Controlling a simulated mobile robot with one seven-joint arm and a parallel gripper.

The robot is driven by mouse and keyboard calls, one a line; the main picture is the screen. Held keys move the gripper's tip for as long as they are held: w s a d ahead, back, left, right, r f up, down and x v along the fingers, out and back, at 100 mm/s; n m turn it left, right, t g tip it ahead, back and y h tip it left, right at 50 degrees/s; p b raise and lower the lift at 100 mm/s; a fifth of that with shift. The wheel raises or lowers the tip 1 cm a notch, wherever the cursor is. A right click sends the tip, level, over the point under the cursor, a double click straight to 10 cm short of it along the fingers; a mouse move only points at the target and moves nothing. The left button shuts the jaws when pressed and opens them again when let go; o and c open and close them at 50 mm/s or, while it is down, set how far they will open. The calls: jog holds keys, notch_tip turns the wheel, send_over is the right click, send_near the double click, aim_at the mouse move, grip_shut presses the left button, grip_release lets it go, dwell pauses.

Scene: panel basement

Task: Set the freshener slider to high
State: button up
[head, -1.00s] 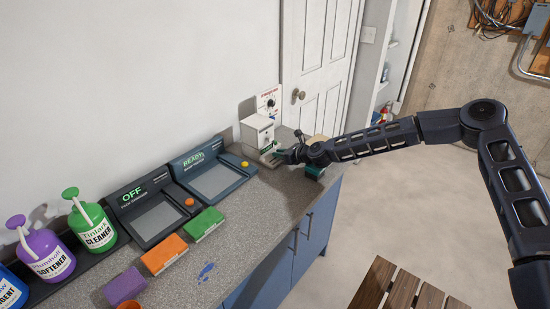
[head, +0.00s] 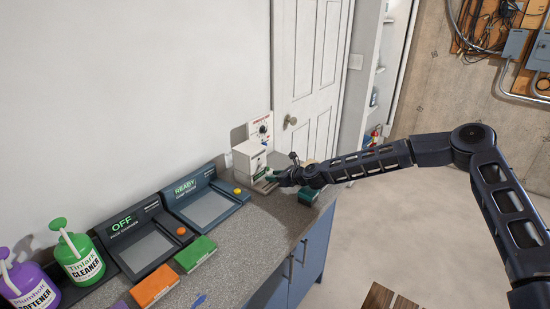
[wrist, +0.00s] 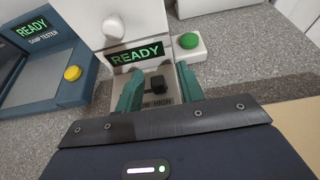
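The freshener is a white box (head: 248,160) at the far end of the counter. In the wrist view its green READY display (wrist: 137,54) sits above a grey plate with a small black slider knob (wrist: 157,91). The LOW and HIGH labels (wrist: 163,104) lie just below the knob, LOW partly hidden by a finger. My gripper (wrist: 159,88) is open, its two teal fingers on either side of the knob with gaps showing. I cannot tell which setting the knob is at. In the head view my gripper (head: 271,180) is at the box's front, the slider too small to see.
A green button on a white base (wrist: 188,41) stands right beside the freshener. A READY tester (head: 208,201) and an OFF unit (head: 146,242) stand to the left, with green (head: 195,254) and orange (head: 154,285) blocks before them. A dial panel (head: 259,130) is behind.

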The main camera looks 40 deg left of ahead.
notch_tip(320, 180, up, 19)
dwell(0.6)
dwell(0.4)
jog(key=w+d+r+n+t+h, duration=0.25)
jog(key=d+n, duration=0.25)
jog(key=d, duration=1.2)
jog(key=w+d+r+n+t+h, duration=0.1)
jog(key=w+d+r+n+h, duration=0.35)
jog(key=d, duration=1.35)
jog(key=w+d+r+n+t+h, duration=0.1)
jog(key=w+d+r+n+h, duration=0.3)
jog(key=d, duration=1.3)
jog(key=s+d+r+n, duration=0.1)
jog(key=s+d, duration=0.3)
jog(key=d, duration=0.6)
jog(key=s+d+r+n, duration=0.1)
jog(key=s+d+n, duration=0.15)
jog(key=d, duration=0.65)
jog(key=s+d+n+h, duration=0.1)
jog(key=s+d+h, duration=0.1)
jog(key=s+d, duration=1.3)
jog(key=shift+d+f, duration=0.4)
jog(key=shift+d, duration=0.05)
